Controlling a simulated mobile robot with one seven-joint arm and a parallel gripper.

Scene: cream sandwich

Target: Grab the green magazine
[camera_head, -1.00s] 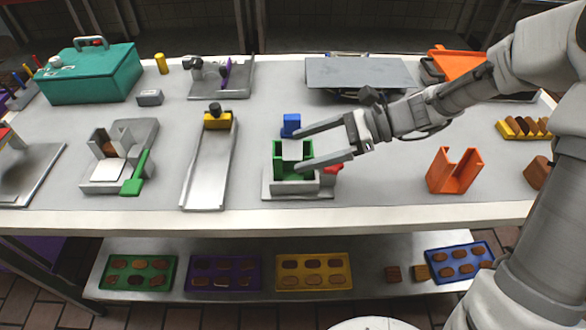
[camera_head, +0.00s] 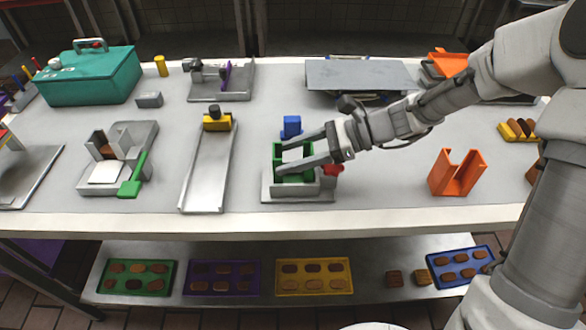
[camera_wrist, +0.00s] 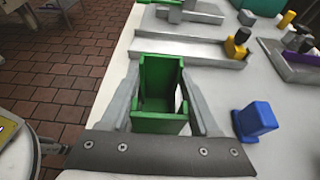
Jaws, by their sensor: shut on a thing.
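The green magazine (camera_head: 279,154) is an open-fronted green holder standing in a grey metal base (camera_head: 296,194) near the front edge of the table. It also shows in the wrist view (camera_wrist: 159,90), upright between my two fingers. My gripper (camera_head: 279,156) reaches in from the right and is shut on the magazine, one finger along each side. In the wrist view my gripper (camera_wrist: 158,95) has its fingers against the magazine's side walls. A light piece covers part of the magazine's top in the head view.
A blue block (camera_head: 291,126) stands just behind the magazine. A metal slide with a yellow block (camera_head: 217,122) lies to the left.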

